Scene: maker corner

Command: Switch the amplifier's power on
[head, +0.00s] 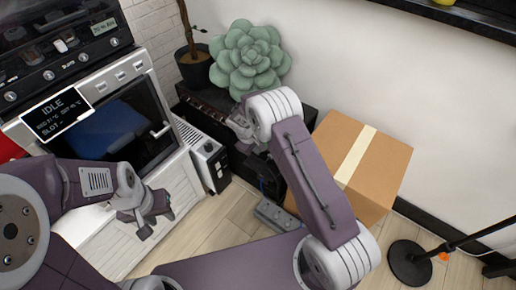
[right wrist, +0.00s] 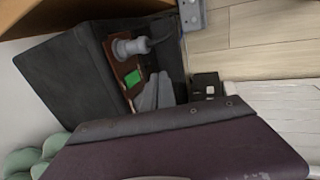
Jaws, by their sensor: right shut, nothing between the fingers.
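The amplifier is a black cabinet (head: 299,107) against the wall, partly hidden behind my right arm. In the right wrist view its dark side (right wrist: 62,72) shows, with a brown panel (right wrist: 122,68) carrying a bright green switch (right wrist: 132,79). A grey plug (right wrist: 130,47) with a dark cable sits in the same panel. My right gripper (head: 238,122) is shut and empty in front of the cabinet; in the wrist view its grey fingers (right wrist: 153,95) are beside the green switch. Contact is unclear. My left gripper (head: 155,222) is open and empty, away from the amplifier.
A potted succulent (head: 247,58) is on the cabinet. A cardboard box (head: 375,165) stands to its right. A grey pedal-like box (head: 275,214) lies on the floor. A small unit with knobs (head: 209,160) and a large machine (head: 125,115) are left. A stand base (head: 408,262) is right.

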